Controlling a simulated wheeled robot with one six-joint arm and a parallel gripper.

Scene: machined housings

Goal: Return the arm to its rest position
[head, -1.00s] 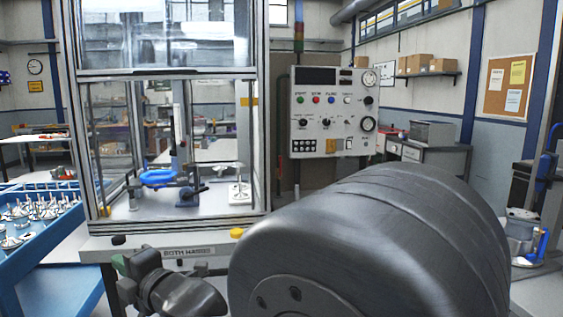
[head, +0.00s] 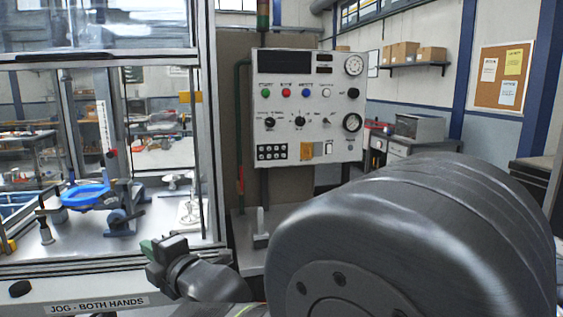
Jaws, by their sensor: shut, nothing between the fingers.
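My gripper (head: 150,252) shows small and dark at the lower left of the head view, with a green tip pointing left. It is shut and empty. Its wrist runs right and down behind the large grey rounded link of my arm, which fills the lower right and hides the rest of the arm. In the picture, the gripper overlaps the front edge of the machine enclosure (head: 206,120); I cannot tell the gap between them.
Inside the glazed enclosure are a blue ring (head: 86,194) and fixtures on a light bed. The control panel (head: 306,107) stands behind my arm. A small upright grey part (head: 261,228) stands on a ledge below it. A bench (head: 405,146) is at the back right.

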